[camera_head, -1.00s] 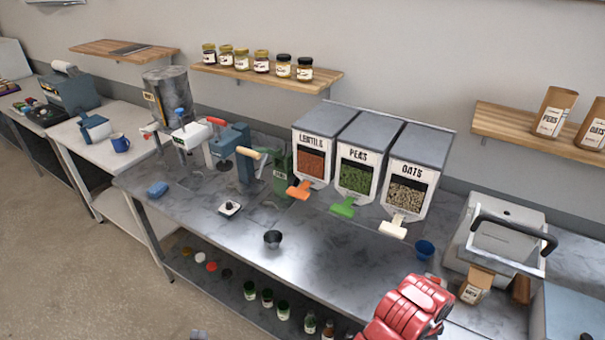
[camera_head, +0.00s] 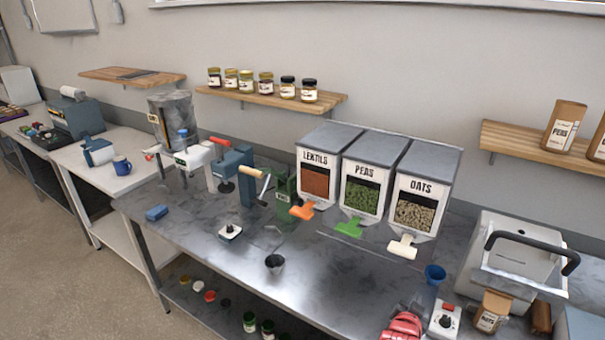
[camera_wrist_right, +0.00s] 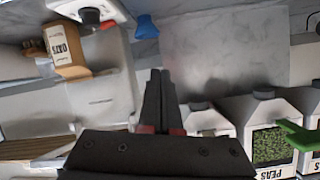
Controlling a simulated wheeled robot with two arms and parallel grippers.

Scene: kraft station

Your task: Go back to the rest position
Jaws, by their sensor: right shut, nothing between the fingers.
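My right gripper (camera_wrist_right: 160,78) shows in the right wrist view with its two dark fingers together and nothing between them. My left gripper is not in view.
The white press with a black handle (camera_head: 515,250) is at right.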

